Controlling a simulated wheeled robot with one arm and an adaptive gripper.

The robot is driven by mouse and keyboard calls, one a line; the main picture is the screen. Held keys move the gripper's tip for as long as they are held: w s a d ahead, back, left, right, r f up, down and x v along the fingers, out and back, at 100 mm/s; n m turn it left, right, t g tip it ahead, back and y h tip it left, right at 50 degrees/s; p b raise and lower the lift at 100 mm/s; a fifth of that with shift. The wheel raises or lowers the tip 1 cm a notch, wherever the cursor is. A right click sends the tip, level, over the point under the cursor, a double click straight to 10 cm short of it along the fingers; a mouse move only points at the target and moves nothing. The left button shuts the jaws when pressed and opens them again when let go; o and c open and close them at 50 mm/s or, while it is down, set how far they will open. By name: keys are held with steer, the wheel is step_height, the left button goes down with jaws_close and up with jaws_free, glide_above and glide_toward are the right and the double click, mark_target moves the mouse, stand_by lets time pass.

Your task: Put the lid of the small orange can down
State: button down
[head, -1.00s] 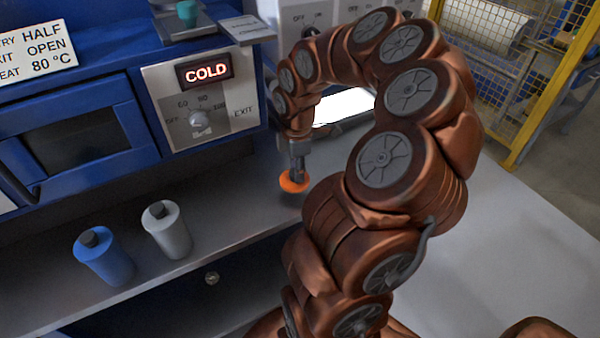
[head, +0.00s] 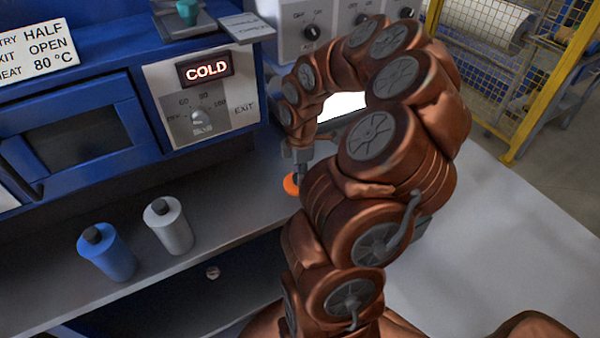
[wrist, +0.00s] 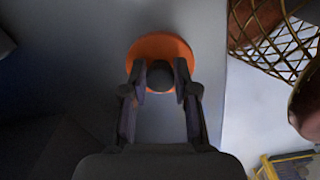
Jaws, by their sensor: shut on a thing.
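The orange lid (head: 291,185) is a round disc with a dark knob (wrist: 160,76) on top. It shows in the wrist view as an orange disc (wrist: 160,46) below the fingers. My gripper (wrist: 160,82) is shut on the knob, one finger on each side. In the head view my gripper (head: 299,178) points down over the grey bench, with the lid at or just above the surface. I cannot tell whether the lid touches the bench. The body of the small orange can is not visible.
A blue bottle (head: 108,253) and a grey bottle (head: 168,226) stand on the grey bench (head: 225,210) to the left. A blue machine (head: 80,130) with a COLD display stands behind. The bench edge drops off in front.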

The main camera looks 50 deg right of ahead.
steer(key=c, duration=0.9)
jaws_free()
steer(key=shift+r, duration=0.1)
